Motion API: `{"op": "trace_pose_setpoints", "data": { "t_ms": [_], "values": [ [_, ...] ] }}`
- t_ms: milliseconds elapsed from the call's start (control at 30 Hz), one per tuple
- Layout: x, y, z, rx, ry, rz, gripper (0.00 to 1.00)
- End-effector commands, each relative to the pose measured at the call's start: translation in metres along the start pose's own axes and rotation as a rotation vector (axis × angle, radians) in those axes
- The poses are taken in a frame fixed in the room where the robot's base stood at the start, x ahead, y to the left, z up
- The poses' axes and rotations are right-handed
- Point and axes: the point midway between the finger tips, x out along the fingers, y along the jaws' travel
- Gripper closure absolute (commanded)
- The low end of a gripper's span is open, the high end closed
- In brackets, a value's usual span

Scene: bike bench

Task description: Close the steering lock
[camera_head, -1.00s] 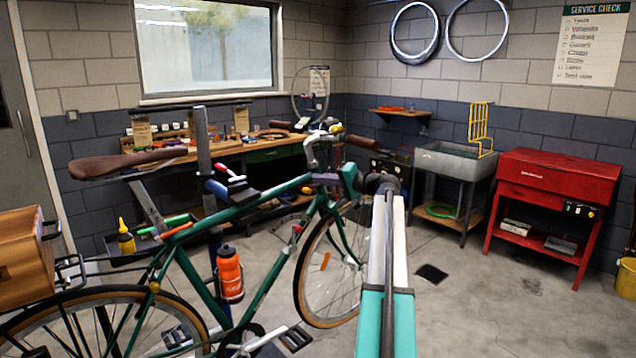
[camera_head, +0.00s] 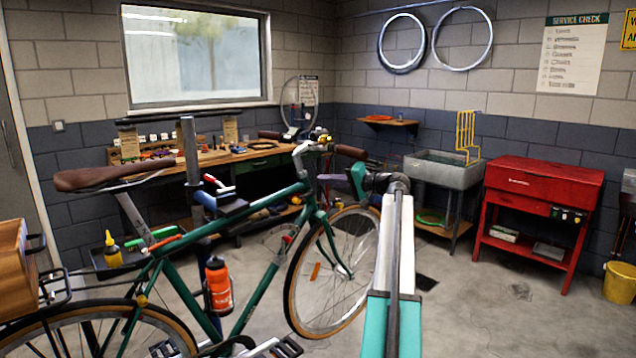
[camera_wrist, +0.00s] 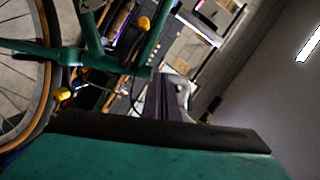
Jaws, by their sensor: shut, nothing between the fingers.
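A green bike (camera_head: 262,300) stands at the left, its front wheel (camera_head: 335,270) toward the middle of the head view. Its green frame also shows in the wrist view (camera_wrist: 35,52). I cannot clearly make out the steering lock in either view. My gripper (camera_head: 328,180) is at the end of my outstretched arm, near the front of the bike by the handlebar (camera_head: 300,152). In the wrist view my gripper (camera_wrist: 165,95) shows dark, narrow fingers, shut and empty, with a silver part just past them. I cannot tell whether they touch the bike.
An orange bottle (camera_head: 218,285) sits on the bike frame. A workbench (camera_head: 262,158) with tools stands behind it. A grey sink (camera_head: 445,170) and a red cabinet (camera_head: 540,190) stand along the right wall, and a yellow bucket (camera_head: 620,282) at the far right. The floor (camera_head: 490,300) at right is clear.

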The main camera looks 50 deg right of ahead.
Motion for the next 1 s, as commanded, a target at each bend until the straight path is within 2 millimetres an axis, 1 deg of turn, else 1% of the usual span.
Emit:
{"op": "trace_pose_setpoints", "data": {
  "t_ms": [33,200,400,567,1000],
  "values": [
    [-0.009,0.000,0.002,-0.001,0.001,0.000,1.00],
    [-0.033,-0.003,0.002,-0.001,0.000,0.000,1.00],
    [-0.049,-0.004,0.002,-0.001,-0.001,0.000,1.00],
    [-0.052,-0.005,0.002,-0.001,-0.002,-0.001,1.00],
    [-0.051,-0.005,0.002,-0.001,-0.003,-0.001,1.00]
  ]
}}
